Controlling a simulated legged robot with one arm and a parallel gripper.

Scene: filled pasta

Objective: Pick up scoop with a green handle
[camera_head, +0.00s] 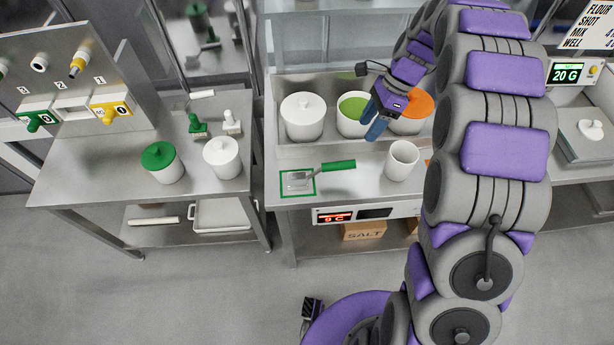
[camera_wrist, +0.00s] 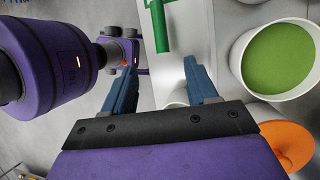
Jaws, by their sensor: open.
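The scoop with a green handle (camera_head: 337,166) lies on the steel counter. Its metal end is over a green-outlined rectangle (camera_head: 283,189), and its handle points right. Part of the green handle (camera_wrist: 160,28) shows at the top of the wrist view, beyond the fingertips; the metal end is out of that view. My gripper (camera_head: 376,124) is open and empty, with blue fingers. In the head view it appears above and to the right of the scoop, in front of the containers. In the wrist view the open fingers (camera_wrist: 160,72) have a gap between them.
A white lidded pot (camera_head: 303,118), a container with green filling (camera_head: 353,107) and an orange-topped container (camera_head: 416,107) stand behind the scoop. A white cup (camera_head: 402,161) stands right of it. A side table (camera_head: 100,185) at left holds lidded jars.

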